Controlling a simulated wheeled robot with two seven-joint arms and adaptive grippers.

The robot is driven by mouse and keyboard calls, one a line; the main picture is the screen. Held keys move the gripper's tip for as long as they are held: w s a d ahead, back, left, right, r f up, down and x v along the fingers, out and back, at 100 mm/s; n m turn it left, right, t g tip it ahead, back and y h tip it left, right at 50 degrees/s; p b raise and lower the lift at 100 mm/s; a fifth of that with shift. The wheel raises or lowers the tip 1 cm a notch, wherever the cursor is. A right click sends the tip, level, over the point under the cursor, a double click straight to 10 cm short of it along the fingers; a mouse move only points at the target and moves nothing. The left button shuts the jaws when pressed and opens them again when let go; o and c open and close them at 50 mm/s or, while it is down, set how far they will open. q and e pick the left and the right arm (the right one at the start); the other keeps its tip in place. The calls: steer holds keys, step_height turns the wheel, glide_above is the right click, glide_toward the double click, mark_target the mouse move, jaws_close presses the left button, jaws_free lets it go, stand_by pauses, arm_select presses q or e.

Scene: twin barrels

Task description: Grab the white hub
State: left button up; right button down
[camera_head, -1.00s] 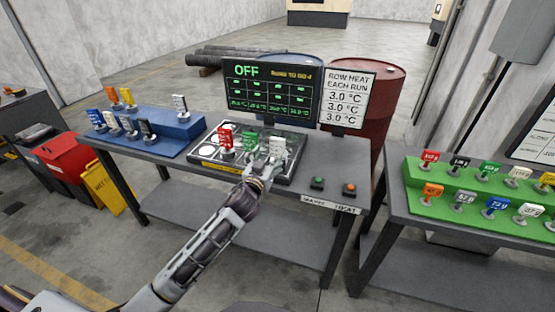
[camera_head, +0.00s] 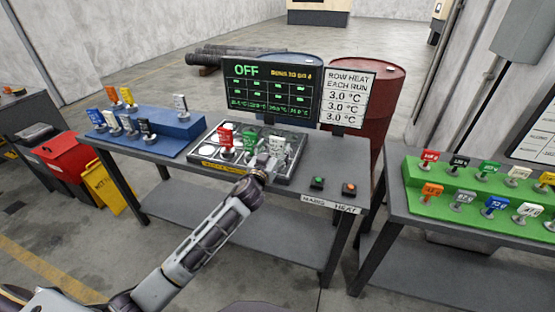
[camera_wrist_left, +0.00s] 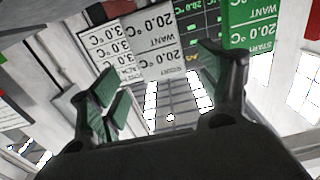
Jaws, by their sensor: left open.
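The white hub (camera_head: 277,144) stands at the right of the dark tray (camera_head: 293,170), with a white label plate on top. My left gripper (camera_head: 268,161) is just in front of and below that label. In the left wrist view the gripper (camera_wrist_left: 163,75) has its two fingers spread wide. The white label (camera_wrist_left: 152,45) appears upside down beyond and between the fingers, reading 20.0 °C. I see no clear contact. The hub's lower part is hidden by my gripper in the head view. My right gripper is out of view.
A red-labelled piece (camera_head: 226,138) and a green-labelled piece (camera_head: 249,143) stand close to the left on the same tray. A dark screen (camera_head: 271,88) and a white sign (camera_head: 349,97) rise behind. Green and orange buttons (camera_head: 333,186) sit at the table's front right.

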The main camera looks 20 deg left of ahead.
mark_target(277, 143)
arm_select(q)
steer(key=shift+w+a+r+p, duration=0.1)
steer(key=shift+w+r+p, duration=0.05)
steer(key=shift+w, duration=0.55)
steer(key=shift+w+r+p, duration=0.1)
steer(key=shift+w+p, duration=0.05)
steer(key=shift+w, duration=1.7)
jaws_close()
